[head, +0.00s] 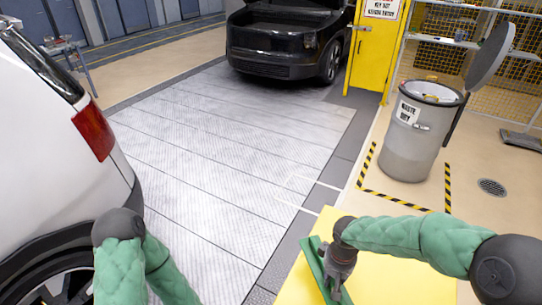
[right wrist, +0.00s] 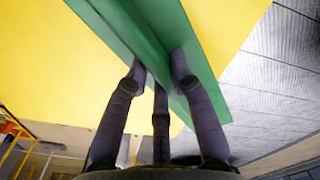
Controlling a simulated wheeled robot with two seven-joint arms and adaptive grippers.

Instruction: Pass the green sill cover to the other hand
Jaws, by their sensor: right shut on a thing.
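The green sill cover (head: 316,268) is a long green strip held by my right gripper (head: 336,275) near the front of the head view, above the yellow surface. In the right wrist view the sill cover (right wrist: 150,40) runs diagonally from upper left to lower right, with a raised rib between the fingers of my right gripper (right wrist: 158,75). The fingers are closed on that rib. My left arm shows at the lower left of the head view, bent beside the white car; its gripper is out of the picture.
A yellow tabletop (head: 385,283) lies under my right arm. A white car (head: 50,130) stands at left, a black vehicle (head: 285,45) at the back. A grey waste bin (head: 410,140) with its lid up stands at right inside striped floor tape. The metal floor (head: 220,140) between is clear.

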